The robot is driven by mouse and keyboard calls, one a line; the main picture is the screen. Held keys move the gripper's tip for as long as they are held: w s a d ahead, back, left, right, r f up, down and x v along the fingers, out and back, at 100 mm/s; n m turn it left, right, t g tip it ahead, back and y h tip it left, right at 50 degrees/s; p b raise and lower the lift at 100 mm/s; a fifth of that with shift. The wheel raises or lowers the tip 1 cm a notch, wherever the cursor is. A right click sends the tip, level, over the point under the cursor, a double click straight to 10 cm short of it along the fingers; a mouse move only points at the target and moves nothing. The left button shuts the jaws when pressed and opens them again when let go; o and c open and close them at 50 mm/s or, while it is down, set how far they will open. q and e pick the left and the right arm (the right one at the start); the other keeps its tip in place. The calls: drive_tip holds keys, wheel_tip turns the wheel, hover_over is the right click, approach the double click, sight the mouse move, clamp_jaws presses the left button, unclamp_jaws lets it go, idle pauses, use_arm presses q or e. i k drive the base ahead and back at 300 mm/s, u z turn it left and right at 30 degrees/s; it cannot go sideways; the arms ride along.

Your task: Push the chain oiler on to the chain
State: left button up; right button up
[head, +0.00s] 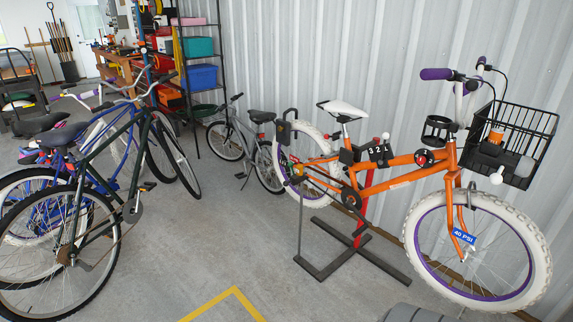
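An orange bicycle (400,160) with a white seat and white tyres is held in a red and dark work stand (362,225). Its dark chainring and crank (351,198) are low on the frame, left of the stand post. The chain runs from there toward the rear wheel (306,215) and is too small to make out clearly. A small orange-red and dark part (297,170) sits near the rear hub; I cannot tell whether it is the chain oiler or whether it touches the chain. Neither of my grippers is in view.
Several bicycles (75,200) crowd the left side. A small grey bicycle (240,145) stands by the wall. A black wire basket (513,140) on the handlebar holds an orange container (495,134). Stand feet (320,268) lie on the floor.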

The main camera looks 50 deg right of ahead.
sight(299, 177)
drive_tip(key=z, duration=0.35)
drive_tip(key=i, duration=1.15)
drive_tip(key=z, duration=1.2)
drive_tip(key=i, duration=0.8)
drive_tip(key=z, duration=1.05)
